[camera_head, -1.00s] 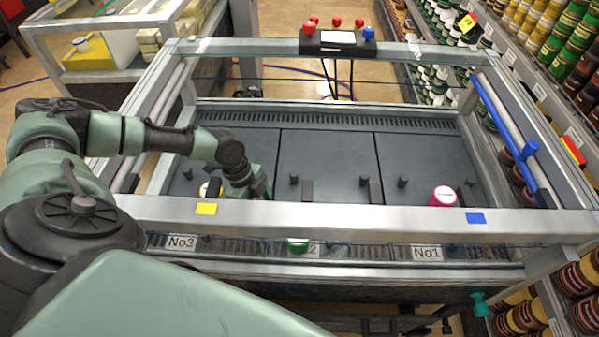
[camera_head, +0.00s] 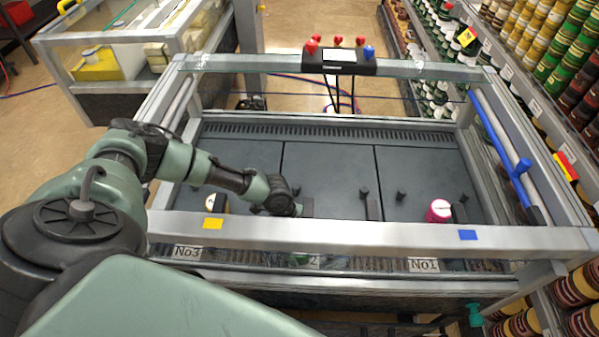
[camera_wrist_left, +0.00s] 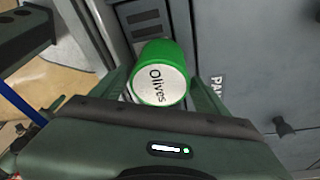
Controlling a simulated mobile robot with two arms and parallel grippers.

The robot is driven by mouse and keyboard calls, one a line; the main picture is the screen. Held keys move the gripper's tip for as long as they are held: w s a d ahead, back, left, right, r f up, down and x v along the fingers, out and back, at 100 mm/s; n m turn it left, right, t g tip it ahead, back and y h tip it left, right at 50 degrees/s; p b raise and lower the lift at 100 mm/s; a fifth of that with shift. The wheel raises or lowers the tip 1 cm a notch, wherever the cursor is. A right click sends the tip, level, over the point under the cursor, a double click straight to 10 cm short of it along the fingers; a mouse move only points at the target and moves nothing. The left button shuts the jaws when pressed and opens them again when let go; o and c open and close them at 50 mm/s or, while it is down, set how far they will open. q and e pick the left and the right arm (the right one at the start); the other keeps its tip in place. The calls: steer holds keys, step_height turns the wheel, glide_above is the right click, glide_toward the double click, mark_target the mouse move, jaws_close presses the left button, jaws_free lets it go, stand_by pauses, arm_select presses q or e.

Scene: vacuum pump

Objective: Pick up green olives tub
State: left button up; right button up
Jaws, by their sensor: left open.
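The green olives tub (camera_wrist_left: 165,60) shows in the left wrist view, with a green side and a white lid reading "Olives". My left gripper (camera_wrist_left: 160,82) is open, with one finger on each side of the tub. I cannot tell whether the fingers touch it. In the head view my left gripper (camera_head: 288,208) reaches down into the case behind its front rail. Only a green bit of the tub (camera_head: 300,260) shows there through the front glass, by the middle label. The rail hides the rest. My right gripper is not in view.
The case's metal front rail (camera_head: 340,233) is close to my left gripper. Small dark posts, such as one by the middle (camera_head: 364,193), stick up. Stocked shelves (camera_head: 540,60) line the right.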

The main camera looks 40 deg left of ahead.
arm_select(q)
steer(key=shift+f, duration=0.15)
steer(key=shift+c, duration=0.3)
steer(key=c, duration=1.4)
